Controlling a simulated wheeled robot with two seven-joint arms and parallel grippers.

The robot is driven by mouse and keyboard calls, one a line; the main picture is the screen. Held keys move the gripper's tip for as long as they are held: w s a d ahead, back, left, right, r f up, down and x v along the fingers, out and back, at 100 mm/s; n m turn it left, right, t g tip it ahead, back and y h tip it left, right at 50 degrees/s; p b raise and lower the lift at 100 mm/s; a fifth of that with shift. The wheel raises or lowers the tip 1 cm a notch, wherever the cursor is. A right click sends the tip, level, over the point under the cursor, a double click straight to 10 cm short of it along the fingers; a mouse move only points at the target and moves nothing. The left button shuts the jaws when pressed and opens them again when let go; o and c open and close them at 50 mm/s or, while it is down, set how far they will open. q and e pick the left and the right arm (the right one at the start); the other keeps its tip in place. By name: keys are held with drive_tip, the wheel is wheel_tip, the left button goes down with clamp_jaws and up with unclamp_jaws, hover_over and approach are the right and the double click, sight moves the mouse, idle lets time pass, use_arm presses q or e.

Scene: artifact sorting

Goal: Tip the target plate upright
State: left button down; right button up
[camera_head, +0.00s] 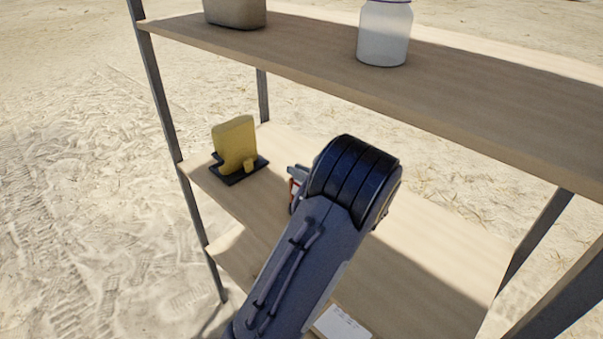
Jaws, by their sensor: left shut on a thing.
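My left arm reaches over the middle shelf board, and its dark wrist covers most of the hand. A small part of my left gripper (296,175) shows at the wrist's left side. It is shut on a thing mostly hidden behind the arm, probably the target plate. Only a small white and red patch (294,195) shows there. I cannot tell how far the plate is tilted or whether it touches the board. My right gripper is not in view.
A yellow figure on a black stand (235,147) stands on the middle board (440,250), left of my wrist. The upper board (470,90) holds a beige pot (235,10) and a white jar (385,35). A white card (341,323) lies lower down. Metal posts (165,110) frame the shelf.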

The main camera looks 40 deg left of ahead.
use_arm(q)
drive_tip(key=shift+s+n+b, duration=0.3)
drive_tip(key=shift+n, duration=0.5)
drive_tip(key=shift+s+n+b, duration=0.3)
drive_tip(key=shift+n, duration=0.5)
drive_tip(key=c, duration=1.3)
unclamp_jaws()
drive_tip(key=shift+r, duration=0.1)
drive_tip(key=d, duration=0.5)
drive_tip(key=d+b, duration=0.1)
drive_tip(key=d, duration=0.1)
drive_tip(key=shift+s+d, duration=0.35)
drive_tip(key=shift+s, duration=0.05)
